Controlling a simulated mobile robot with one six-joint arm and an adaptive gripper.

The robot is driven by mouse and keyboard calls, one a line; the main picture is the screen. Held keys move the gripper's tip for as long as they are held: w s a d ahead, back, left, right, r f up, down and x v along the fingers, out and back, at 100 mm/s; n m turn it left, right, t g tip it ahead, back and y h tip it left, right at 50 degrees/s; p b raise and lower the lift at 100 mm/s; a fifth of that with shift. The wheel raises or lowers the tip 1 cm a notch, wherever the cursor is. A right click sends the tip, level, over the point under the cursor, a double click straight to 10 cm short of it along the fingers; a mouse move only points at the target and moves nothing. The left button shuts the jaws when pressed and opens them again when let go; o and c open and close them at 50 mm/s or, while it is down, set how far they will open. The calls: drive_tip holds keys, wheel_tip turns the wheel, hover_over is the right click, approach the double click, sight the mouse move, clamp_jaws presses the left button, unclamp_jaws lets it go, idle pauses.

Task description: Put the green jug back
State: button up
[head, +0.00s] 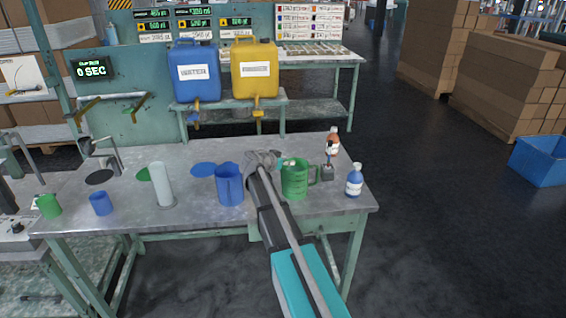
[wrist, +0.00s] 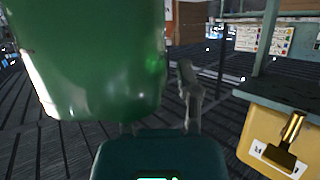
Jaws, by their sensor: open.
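The green jug (head: 295,181) stands upright on the right part of the grey table, its handle on its right side. My gripper (head: 263,158) is open beside the jug's left side, at about rim height in the head view. In the wrist view the jug (wrist: 90,60) fills the upper left, very close to the camera. One grey finger (wrist: 190,95) shows just right of it; the other finger is mostly hidden. I cannot tell whether the fingers touch the jug. A flat green disc (head: 143,174) lies on the table's left half, partly behind the white cylinder.
A blue jug (head: 229,187) stands left of my gripper, near a blue disc (head: 203,169). A blue bottle (head: 354,182) and orange-labelled bottle (head: 332,145) stand right of the green jug.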

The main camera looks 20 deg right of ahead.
drive_tip(key=shift+r, duration=0.1)
drive_tip(key=shift+s+a+r+p, duration=0.2)
drive_tip(key=shift+a+p, duration=0.15)
drive_tip(key=shift+a, duration=0.1)
drive_tip(key=p+v, duration=0.4)
drive_tip(key=v, duration=0.7)
idle(0.4)
drive_tip(key=s+a+f+n+g+y, duration=0.2)
drive_tip(key=s+a+f+n+y, duration=0.1)
drive_tip(key=s, duration=0.5)
drive_tip(key=s+a+f+n+g+y, duration=0.1)
drive_tip(key=s+a+f+n+y, duration=0.3)
drive_tip(key=s, duration=0.5)
drive_tip(key=s+a+f+n+g+y, duration=0.2)
drive_tip(key=s+a+f+n+y, duration=0.2)
drive_tip(key=s, duration=0.4)
drive_tip(key=shift+s+a+f+n+g+y, duration=0.35)
drive_tip(key=shift+a+n+y, duration=0.35)
drive_tip(key=shift+a+n, duration=0.35)
